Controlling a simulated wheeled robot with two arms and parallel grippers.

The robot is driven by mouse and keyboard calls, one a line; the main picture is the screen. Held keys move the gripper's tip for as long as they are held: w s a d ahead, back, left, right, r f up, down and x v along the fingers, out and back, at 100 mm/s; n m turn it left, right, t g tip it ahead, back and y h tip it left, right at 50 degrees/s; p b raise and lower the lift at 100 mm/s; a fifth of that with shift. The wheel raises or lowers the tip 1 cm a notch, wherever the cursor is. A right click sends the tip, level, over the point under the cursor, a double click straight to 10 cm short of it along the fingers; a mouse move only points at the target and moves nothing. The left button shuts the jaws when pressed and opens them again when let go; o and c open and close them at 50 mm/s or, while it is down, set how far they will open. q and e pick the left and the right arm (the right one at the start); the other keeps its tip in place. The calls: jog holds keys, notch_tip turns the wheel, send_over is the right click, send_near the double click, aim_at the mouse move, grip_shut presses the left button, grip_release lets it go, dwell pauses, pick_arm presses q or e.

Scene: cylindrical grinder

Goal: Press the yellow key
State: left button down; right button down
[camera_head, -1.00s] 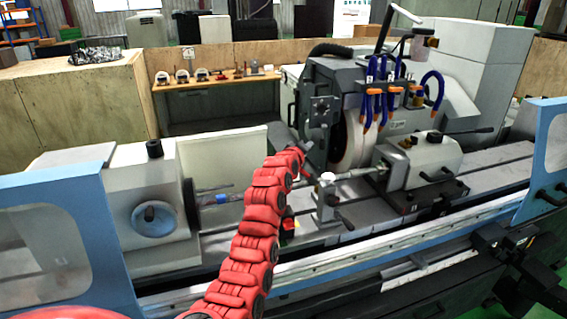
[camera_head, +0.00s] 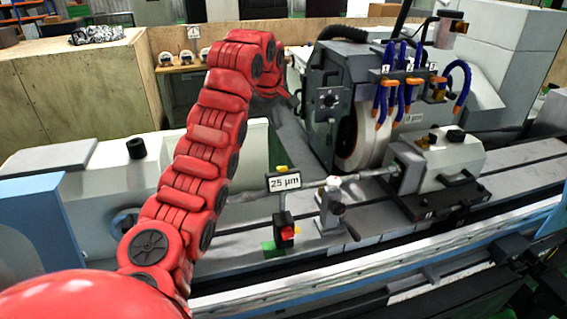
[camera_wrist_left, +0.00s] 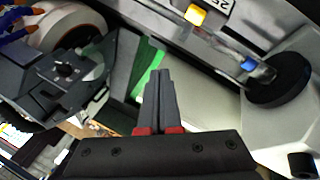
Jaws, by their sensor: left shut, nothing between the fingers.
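A small yellow key (camera_head: 282,169) shows at the top of the gauge with the "25 µm" display (camera_head: 284,182), left of the grinding wheel. In the left wrist view the yellow key (camera_wrist_left: 196,14) is near the top edge, beside part of the label. My left gripper (camera_wrist_left: 158,72) is shut and empty, its fingertips apart from the key and below it in that picture. In the head view my red left arm rises at the left and bends over near the wheel head; its fingers are hard to make out there. My right gripper is not in view.
A red switch (camera_head: 287,232) on a black block stands below the display. The grinding wheel (camera_head: 360,130) and its grey housing are close to my left wrist. A tailstock (camera_head: 440,165) stands right, a wooden-walled bench (camera_head: 85,85) behind left.

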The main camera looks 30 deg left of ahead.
pick_arm(q)
jog(key=b, duration=0.6)
send_over(282, 169)
jog(key=w+a, duration=0.2)
notch_tip(282, 169, down, 7)
jog(key=shift+s+d+f+b, duration=0.2)
jog(key=shift+d+f+b, duration=0.05)
jog(key=shift+f+b, duration=0.4)
jog(key=shift+s+d+f, duration=0.1)
jog(key=shift+f, duration=0.05)
jog(key=shift+s, duration=0.1)
dwell(0.8)
jog(key=shift+d+f+b, duration=0.2)
jog(key=shift+f+b, duration=0.15)
jog(key=shift+b, duration=0.3)
